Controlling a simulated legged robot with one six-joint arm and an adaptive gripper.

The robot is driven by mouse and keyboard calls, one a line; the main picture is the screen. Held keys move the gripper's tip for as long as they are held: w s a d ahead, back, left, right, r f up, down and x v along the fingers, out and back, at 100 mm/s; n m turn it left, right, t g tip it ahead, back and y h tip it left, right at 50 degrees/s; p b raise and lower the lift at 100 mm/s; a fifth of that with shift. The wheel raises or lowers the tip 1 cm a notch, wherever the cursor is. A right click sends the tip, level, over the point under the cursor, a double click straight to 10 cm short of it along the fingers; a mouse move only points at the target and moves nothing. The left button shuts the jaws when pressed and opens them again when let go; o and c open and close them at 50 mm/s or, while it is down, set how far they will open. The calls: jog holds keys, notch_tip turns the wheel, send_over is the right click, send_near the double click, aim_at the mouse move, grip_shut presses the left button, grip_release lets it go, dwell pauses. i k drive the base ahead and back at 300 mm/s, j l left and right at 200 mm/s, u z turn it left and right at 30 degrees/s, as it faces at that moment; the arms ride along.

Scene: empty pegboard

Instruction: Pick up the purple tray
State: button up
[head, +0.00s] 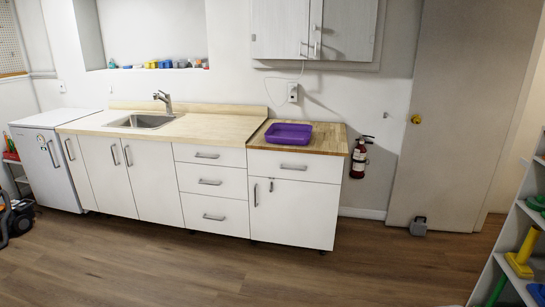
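The purple tray (288,134) is in the head view, right of the middle. It is shallow and rectangular, and it lies flat on the butcher-block top (331,138) at the right end of the white cabinets. It looks empty, and nothing touches its sides. My gripper is not in view.
A sink with a faucet (164,102) sits in the longer counter left of the tray. A fire extinguisher (360,157) hangs right of the cabinets. A grey shelf (497,277) holds colored items at far right. The wooden floor (200,262) before the cabinets is clear.

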aim_at(297, 134)
jog(key=i, duration=3.05)
jog(key=i+l+u, duration=0.15)
jog(key=i, duration=0.75)
